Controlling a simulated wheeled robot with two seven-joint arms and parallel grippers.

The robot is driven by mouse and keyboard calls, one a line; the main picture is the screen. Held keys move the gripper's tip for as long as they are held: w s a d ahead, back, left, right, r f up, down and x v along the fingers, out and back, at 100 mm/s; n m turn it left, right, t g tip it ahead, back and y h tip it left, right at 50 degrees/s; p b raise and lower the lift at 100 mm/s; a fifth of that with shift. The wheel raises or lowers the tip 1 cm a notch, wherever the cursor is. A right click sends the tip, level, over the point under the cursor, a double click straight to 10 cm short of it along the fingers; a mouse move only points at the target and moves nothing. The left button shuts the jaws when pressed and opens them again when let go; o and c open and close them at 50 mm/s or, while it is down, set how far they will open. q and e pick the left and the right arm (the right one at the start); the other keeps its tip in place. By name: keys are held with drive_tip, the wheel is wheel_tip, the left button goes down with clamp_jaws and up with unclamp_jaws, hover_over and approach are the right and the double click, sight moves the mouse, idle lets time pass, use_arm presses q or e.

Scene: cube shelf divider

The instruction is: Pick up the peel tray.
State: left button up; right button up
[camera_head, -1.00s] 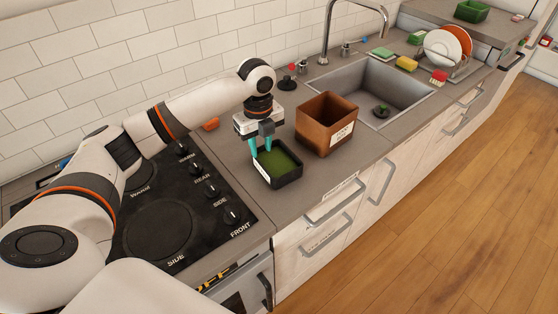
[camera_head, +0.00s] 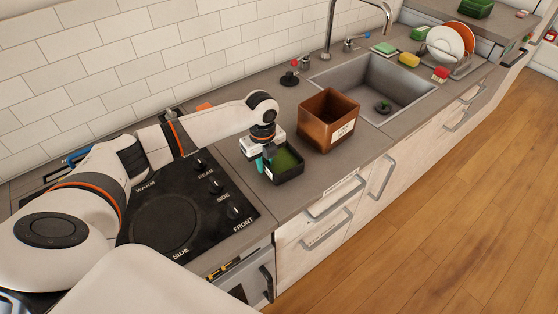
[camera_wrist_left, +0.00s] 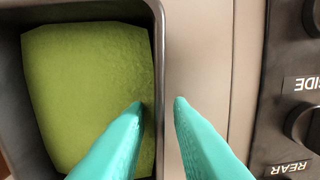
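The peel tray (camera_head: 291,175) is a small dark open tray with green contents. It sits on the grey counter between the stove and a brown bin. My left gripper (camera_head: 264,162) is at the tray's stove-side edge and points down. In the left wrist view the tray's rim (camera_wrist_left: 160,60) passes between the two teal fingers of my gripper (camera_wrist_left: 159,102). One finger is over the green contents, the other is outside over the counter. The fingers are apart, with gaps visible beside the rim. My right gripper is not in view.
The brown bin (camera_head: 316,126) with a white label stands close to the tray on the right. The sink (camera_head: 360,85) is beyond it. The black stove (camera_head: 165,220) with knobs lies to the left. Bare counter (camera_head: 320,175) lies in front of the bin.

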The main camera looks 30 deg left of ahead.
use_arm(q)
clamp_jaws()
drive_tip(key=shift+r, duration=0.1)
wheel_tip(320, 180, up, 10)
drive_tip(key=shift+f+b, duration=0.1)
drive_tip(key=shift+b, duration=0.85)
drive_tip(key=s+d+n, duration=1.3)
drive_tip(key=s+n, duration=0.1)
drive_tip(key=n, duration=0.9)
drive_tip(key=shift+s+d, duration=0.2)
drive_tip(key=shift+s, duration=0.2)
